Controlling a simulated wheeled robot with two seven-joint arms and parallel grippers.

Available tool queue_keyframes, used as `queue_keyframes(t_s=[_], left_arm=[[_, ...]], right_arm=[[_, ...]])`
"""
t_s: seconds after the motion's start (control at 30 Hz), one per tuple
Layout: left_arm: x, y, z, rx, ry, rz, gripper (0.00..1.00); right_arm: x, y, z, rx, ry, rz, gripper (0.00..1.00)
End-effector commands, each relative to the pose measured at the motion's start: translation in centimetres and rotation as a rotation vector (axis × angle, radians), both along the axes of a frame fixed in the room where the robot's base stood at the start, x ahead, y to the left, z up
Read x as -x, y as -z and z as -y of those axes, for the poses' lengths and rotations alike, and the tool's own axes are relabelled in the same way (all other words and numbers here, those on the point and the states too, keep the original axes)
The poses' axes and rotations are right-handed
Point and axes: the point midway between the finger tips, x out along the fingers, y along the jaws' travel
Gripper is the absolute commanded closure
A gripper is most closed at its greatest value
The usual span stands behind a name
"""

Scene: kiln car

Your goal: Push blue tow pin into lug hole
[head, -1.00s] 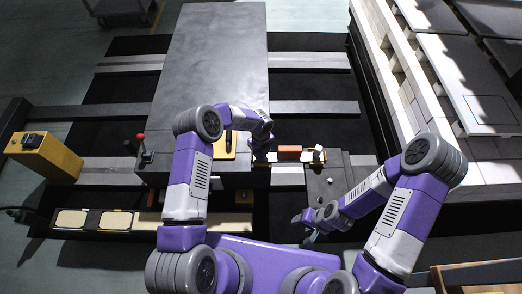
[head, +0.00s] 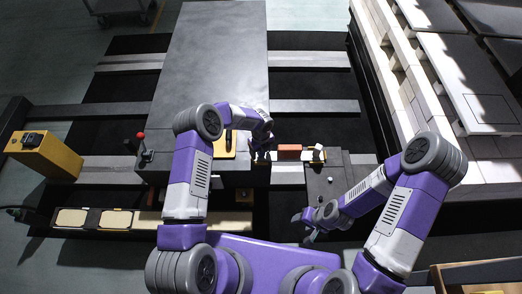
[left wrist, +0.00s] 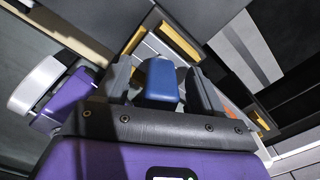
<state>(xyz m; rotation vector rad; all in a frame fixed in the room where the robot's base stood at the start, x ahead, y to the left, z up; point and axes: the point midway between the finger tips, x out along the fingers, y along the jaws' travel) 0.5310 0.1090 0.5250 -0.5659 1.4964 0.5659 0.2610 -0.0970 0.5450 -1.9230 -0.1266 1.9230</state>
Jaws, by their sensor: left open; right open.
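The blue tow pin (left wrist: 161,82) shows in the left wrist view as a blue block-like head between the two dark fingers of my left gripper (left wrist: 163,88). The fingers are open, with narrow gaps beside the head. In the head view my left gripper (head: 262,152) is at the front right corner of the grey deck, left of an orange bar (head: 290,148). The pin cannot be made out there, and the lug hole and the pin's lower part are hidden. My right gripper (head: 307,222) is open and empty, low at the front of the dark plate (head: 330,178).
A yellow plate with a dark handle (head: 226,148) lies left of my left gripper. A red-knobbed lever (head: 141,142) stands at the deck's left edge. A yellow box (head: 45,153) is far left. The large grey deck (head: 212,60) is clear. Pale brickwork (head: 400,85) runs along the right.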

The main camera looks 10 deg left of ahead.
Motion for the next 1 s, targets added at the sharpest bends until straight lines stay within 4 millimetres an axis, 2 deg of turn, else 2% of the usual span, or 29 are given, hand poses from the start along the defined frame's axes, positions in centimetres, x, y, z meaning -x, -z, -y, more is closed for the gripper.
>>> queue_keyframes(t_s=[0.57, 1.0], left_arm=[[0.0, -0.1, 0.0, 0.000, 0.000, 0.000, 0.26], [0.0, -1.4, 0.0, -0.001, 0.000, 0.001, 0.26]], right_arm=[[0.0, 0.0, 0.0, 0.000, 0.000, 0.000, 0.46], [0.0, -0.7, 0.0, 0.000, 0.000, 0.000, 0.46]])
